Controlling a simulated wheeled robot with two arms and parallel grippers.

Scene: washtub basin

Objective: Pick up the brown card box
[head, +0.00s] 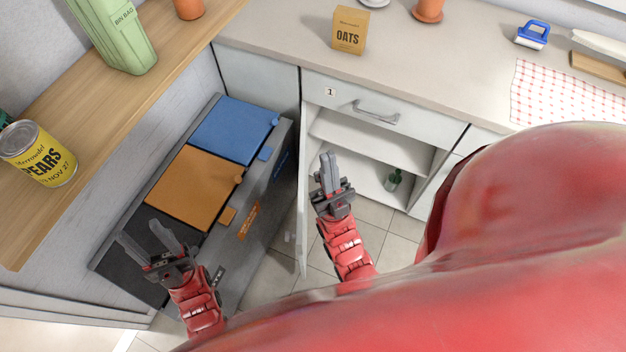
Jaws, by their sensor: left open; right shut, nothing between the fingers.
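The brown card box (349,31) is labelled "OATS" and stands upright on the countertop at the top middle of the head view. My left gripper (146,238) is open and empty, over the dark lid of the sorting bin at the lower left. My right gripper (327,162) is shut with nothing in it, in front of the open lower cabinet. Both grippers are apart from the box, which stands above and beyond the right one in the picture.
A wooden shelf (100,120) at left holds a pears can (38,153).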

